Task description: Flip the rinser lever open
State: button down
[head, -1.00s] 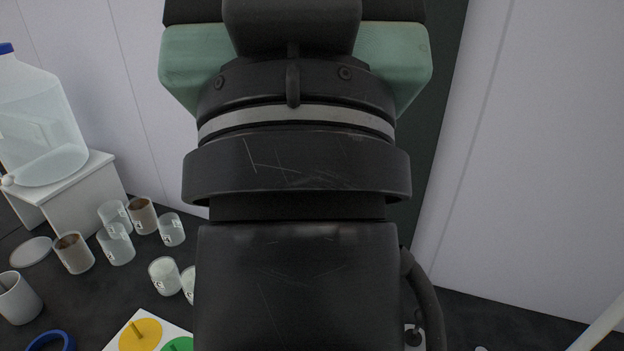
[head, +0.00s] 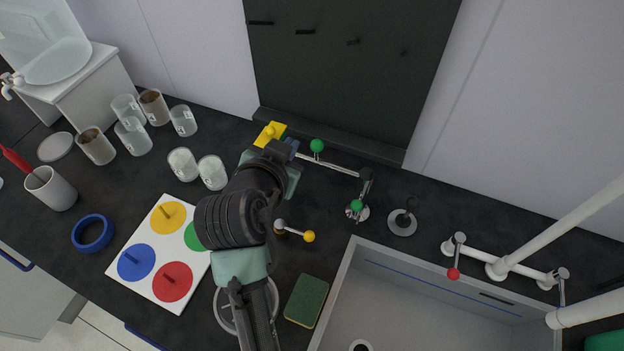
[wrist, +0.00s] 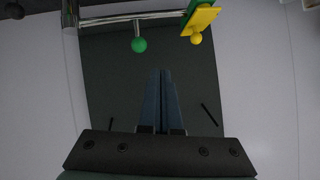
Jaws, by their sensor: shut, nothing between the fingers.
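My gripper (wrist: 161,73) is shut and empty, its two blue fingers side by side in the wrist view. In the head view only a bit of blue (head: 292,147) shows at the arm's far end. A chrome pipe (head: 340,168) with a green ball knob (head: 317,145) runs beside it; the knob also shows in the wrist view (wrist: 139,45). A yellow plate (wrist: 204,20) with a yellow ball (wrist: 195,38) is up and right of the fingertips, apart from them. A yellow-ball lever (head: 308,236) stands nearer the sink. I cannot tell which is the rinser lever.
A second green ball (head: 357,205) sits by a chrome fitting. The sink (head: 440,300) with a red-ball tap (head: 453,273) is at the right. A green sponge (head: 306,301), a colored-disc board (head: 130,290) and several beakers (head: 182,163) lie around the arm.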

aim_at(296, 231)
jog(key=s+d+f+g+h, duration=0.1)
jog(key=s+f+g, duration=0.1)
jog(key=s+f, duration=0.2)
jog(key=s+d+f+m+g+h+p, duration=0.1)
jog(key=s+f+g, duration=0.1)
jog(key=f, duration=0.6)
jog(key=shift+s+d+g, duration=0.2)
jog(key=shift+s+g, duration=0.1)
jog(key=shift+s, duration=0.6)
jog(key=shift+w, duration=0.1)
jog(key=p+x, duration=0.1)
jog(key=x, duration=0.8)
jog(key=shift+w+d+f, duration=0.15)
jog(key=shift+d+f, duration=0.05)
jog(key=shift+f, duration=0.1)
jog(key=shift+s+a+f+p, duration=0.1)
jog(key=shift+s+a+p, duration=0.25)
jog(key=shift+s+p, duration=0.2)
jog(key=shift+s+a+f+p, duration=0.1)
jog(key=shift+s+a+p, duration=0.3)
jog(key=shift+s, duration=0.15)
jog(key=shift+s+a+f, duration=0.15)
jog(key=shift+s+a, duration=0.15)
jog(key=shift+s, duration=0.2)
